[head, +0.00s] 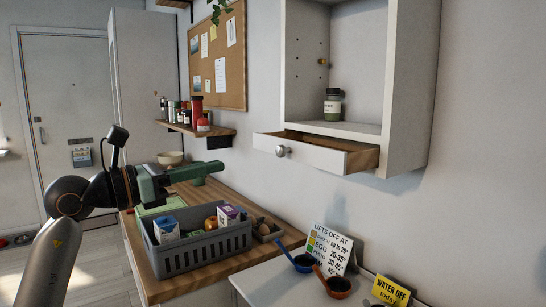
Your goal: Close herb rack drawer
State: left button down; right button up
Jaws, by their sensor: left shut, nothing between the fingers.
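The herb rack (397,90) is a white wall cabinet with an open shelf. Its drawer (305,152) is at the bottom, pulled out, with a white front, a round metal knob (281,151) and wooden sides. My left gripper (208,171) is green, shut and empty. It points right, to the left of the drawer front and a little lower, apart from it. My right gripper is not in view.
Below my left gripper, a grey basket (202,252) with cartons stands on a wooden counter (165,287). A small shelf (196,129) with bottles is behind the gripper. Signs (331,247) and two scoops stand on the white surface at lower right. Space before the drawer looks clear.

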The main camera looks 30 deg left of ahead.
aim_at(279, 152)
pick_arm(q)
jog(key=p+x, duration=0.2)
jog(key=x, duration=0.4)
jog(key=p+x, duration=0.2)
jog(key=x, duration=0.3)
jog(key=shift+w+d+r, duration=0.2)
jog(key=shift+w+r, duration=0.05)
jog(key=shift+w, duration=0.1)
jog(key=shift+w+d+f+p, duration=0.1)
jog(key=shift+w+p, duration=0.2)
jog(key=shift+w, duration=0.05)
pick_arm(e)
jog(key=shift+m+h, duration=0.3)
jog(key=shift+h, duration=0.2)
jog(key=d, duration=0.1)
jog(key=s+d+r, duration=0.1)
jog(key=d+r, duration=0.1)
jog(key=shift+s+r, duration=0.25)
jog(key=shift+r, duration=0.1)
